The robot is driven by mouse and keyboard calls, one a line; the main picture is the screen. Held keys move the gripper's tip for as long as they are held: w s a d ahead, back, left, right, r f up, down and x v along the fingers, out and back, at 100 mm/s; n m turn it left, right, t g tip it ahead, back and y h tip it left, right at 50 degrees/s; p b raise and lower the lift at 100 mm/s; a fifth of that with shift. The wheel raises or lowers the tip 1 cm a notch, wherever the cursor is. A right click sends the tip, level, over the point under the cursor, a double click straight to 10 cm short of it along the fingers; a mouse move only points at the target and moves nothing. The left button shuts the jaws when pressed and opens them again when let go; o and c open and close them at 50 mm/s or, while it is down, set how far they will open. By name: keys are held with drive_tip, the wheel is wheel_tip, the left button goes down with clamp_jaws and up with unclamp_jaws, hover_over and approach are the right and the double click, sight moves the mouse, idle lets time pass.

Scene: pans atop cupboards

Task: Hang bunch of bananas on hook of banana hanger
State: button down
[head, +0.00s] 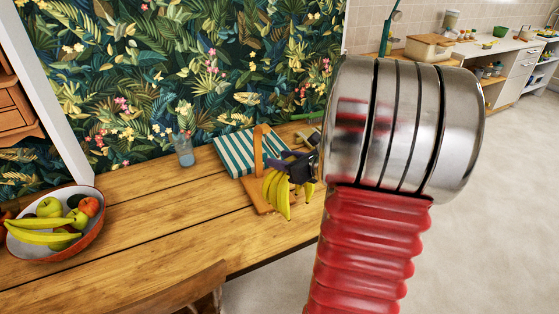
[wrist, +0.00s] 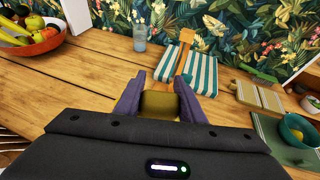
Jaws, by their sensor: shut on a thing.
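The yellow bunch of bananas (head: 281,196) hangs below my gripper (head: 297,168) in the head view, close to the wooden banana hanger (head: 258,152). In the wrist view, the purple fingers of my gripper (wrist: 160,96) are shut on the brownish-yellow top of the bananas (wrist: 160,105). My gripper and the bananas hide part of the hanger in the head view. I cannot tell whether the bunch touches the hanger or its hook.
A striped cloth (head: 232,150) lies behind the hanger on the wooden table (head: 140,215). A glass (head: 184,150) stands further left, and a fruit bowl (head: 75,240) at the far left. In the wrist view, a teal bowl (wrist: 295,131) is at the right. The table between fruit bowl and hanger is clear.

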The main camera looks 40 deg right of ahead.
drive_tip(key=shift+w+d+r, duration=0.1)
drive_tip(key=w+d+f, duration=0.1)
drive_tip(key=w+d, duration=0.2)
drive_tip(key=w, duration=0.7)
drive_tip(key=shift+f, duration=0.25)
idle(1.9)
drive_tip(key=shift+d, duration=0.1)
idle(0.6)
drive_tip(key=c, duration=1.1)
unclamp_jaws()
drive_tip(key=shift+f, duration=0.15)
drive_tip(key=v, duration=1.3)
drive_tip(key=shift+s, duration=0.35)
